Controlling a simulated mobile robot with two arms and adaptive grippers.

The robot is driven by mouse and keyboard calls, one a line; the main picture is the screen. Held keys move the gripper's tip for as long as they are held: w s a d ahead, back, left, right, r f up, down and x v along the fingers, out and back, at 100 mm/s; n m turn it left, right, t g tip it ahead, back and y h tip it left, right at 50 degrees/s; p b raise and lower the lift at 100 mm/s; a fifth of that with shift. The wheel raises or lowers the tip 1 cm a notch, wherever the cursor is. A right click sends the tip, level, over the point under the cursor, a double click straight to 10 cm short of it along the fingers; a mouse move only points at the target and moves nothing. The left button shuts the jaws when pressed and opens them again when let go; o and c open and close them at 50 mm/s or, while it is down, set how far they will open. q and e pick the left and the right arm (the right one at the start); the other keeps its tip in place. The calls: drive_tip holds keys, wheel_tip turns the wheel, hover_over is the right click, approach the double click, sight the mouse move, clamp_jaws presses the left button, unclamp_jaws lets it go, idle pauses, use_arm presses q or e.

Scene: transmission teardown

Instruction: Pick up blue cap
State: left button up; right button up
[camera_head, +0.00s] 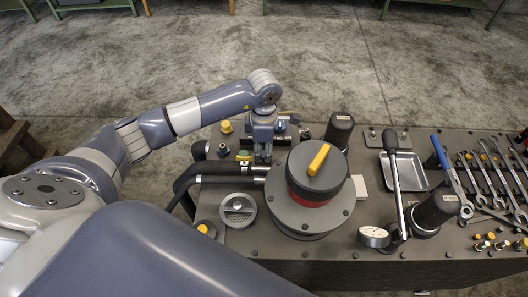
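My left gripper (263,157) reaches in from the left and points down over the left part of the dark workbench, just left of the large round housing. Its fingertips are small and partly lost against the dark pipes below, so I cannot tell whether they are apart or hold something. I cannot clearly make out a blue cap. A small dark bluish part (305,134) lies behind and right of the gripper, but I cannot tell whether it is the cap. My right gripper is not in view.
The round housing (312,208) with a yellow-handled top stands mid-bench. A grey round part (238,210) and a yellow-topped part (226,127) lie left. A metal tray (404,170), a dial gauge (373,236), a blue-handled tool (440,153) and several wrenches (484,176) fill the right.

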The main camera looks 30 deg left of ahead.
use_arm(q)
drive_tip(key=shift+f, duration=0.3)
drive_tip(key=c, duration=0.5)
